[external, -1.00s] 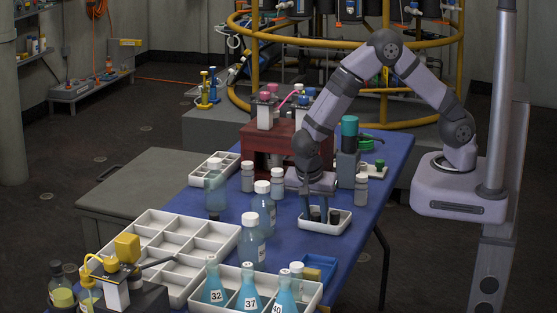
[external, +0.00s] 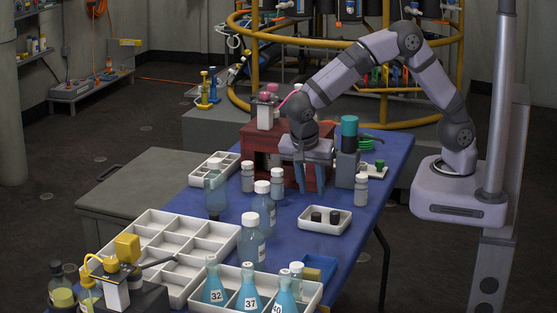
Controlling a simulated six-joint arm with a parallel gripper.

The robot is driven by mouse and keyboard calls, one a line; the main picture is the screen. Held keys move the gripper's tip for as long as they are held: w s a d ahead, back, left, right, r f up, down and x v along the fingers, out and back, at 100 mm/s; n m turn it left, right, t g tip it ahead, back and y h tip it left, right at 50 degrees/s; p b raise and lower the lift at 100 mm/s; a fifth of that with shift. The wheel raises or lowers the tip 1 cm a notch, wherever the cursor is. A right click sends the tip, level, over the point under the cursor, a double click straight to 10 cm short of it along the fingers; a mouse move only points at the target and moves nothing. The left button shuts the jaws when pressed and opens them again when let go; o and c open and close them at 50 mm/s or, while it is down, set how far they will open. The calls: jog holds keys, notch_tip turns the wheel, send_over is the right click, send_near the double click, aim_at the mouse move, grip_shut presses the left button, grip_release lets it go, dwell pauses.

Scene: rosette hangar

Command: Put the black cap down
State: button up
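Two black caps, a left one (external: 316,216) and a right one (external: 335,217), stand side by side in a small white tray (external: 325,231) on the blue table. They look apart from each other and from the tray walls. My gripper (external: 310,188) is behind the tray, in front of the dark red stand. Its two fingers point down and are spread apart, with nothing visible between them. It touches neither cap.
White-capped bottles (external: 263,210) stand left of the tray, and a small bottle (external: 361,190) stands to its right. A grey block with a teal top (external: 349,126) is close to the gripper's right. The dark red stand (external: 258,137) is behind it. Flasks (external: 249,292) sit in front.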

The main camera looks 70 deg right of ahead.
jog(key=shift+a+r, duration=0.2)
jog(key=shift+r, duration=0.4)
jog(key=s+d+f+n+y, duration=0.3)
jog(key=s+d+n, duration=1)
jog(key=n, duration=0.5)
jog(key=shift+d+y, duration=0.7)
jog(key=shift+d, duration=0.15)
